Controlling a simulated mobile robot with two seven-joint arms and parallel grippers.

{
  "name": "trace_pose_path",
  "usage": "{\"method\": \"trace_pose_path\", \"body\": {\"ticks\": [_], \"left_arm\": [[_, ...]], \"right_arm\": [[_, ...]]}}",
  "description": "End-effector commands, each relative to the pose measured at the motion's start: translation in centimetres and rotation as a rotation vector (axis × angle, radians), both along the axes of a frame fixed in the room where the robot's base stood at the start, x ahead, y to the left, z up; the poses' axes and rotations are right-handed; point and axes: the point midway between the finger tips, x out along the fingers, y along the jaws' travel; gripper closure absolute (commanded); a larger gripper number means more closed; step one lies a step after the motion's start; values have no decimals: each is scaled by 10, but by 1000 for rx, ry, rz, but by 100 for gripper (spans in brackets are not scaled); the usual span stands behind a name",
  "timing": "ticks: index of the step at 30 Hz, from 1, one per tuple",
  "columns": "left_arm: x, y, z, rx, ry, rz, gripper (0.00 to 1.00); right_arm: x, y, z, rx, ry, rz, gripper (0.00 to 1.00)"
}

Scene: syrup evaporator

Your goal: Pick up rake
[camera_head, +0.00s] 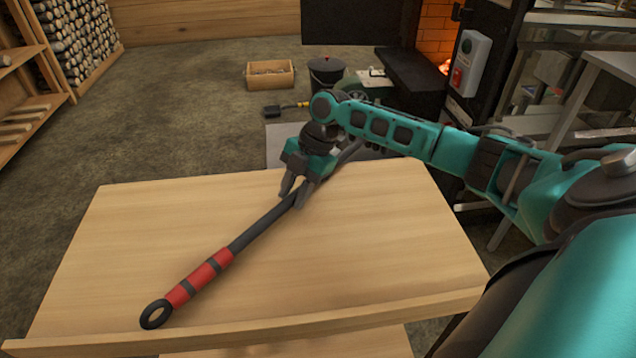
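The rake (250,234) lies diagonally on the wooden table. It has a dark shaft, a red and black grip at the near left, and a ring at that end. Its far end runs up to the right behind my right gripper and arm, so its head is mostly hidden. My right gripper (296,194) points down over the shaft near the table's far edge. Its two fingers appear on either side of the shaft, with the tips at or close to it. I cannot tell whether they press on it. My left gripper is not in view.
The wooden table (380,240) is otherwise bare, with a raised front edge. Beyond it on the floor stand a wooden box (270,76) and a black bucket (326,72). A glowing brick firebox (436,30) is at the back right. Stacked logs (78,38) stand at the left.

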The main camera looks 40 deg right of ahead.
Motion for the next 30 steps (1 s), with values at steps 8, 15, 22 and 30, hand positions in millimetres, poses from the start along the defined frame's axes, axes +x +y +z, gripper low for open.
{"method": "trace_pose_path", "body": {"ticks": [8, 15, 22, 30], "left_arm": [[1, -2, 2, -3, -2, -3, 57], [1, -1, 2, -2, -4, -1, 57], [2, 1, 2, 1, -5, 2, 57], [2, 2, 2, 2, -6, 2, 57]], "right_arm": [[1, 1, -2, -1, -1, -1, 72], [1, 1, -2, -1, -1, -1, 95], [1, 1, -2, -1, -1, -1, 100], [1, 1, 0, 0, -4, -1, 100]]}}
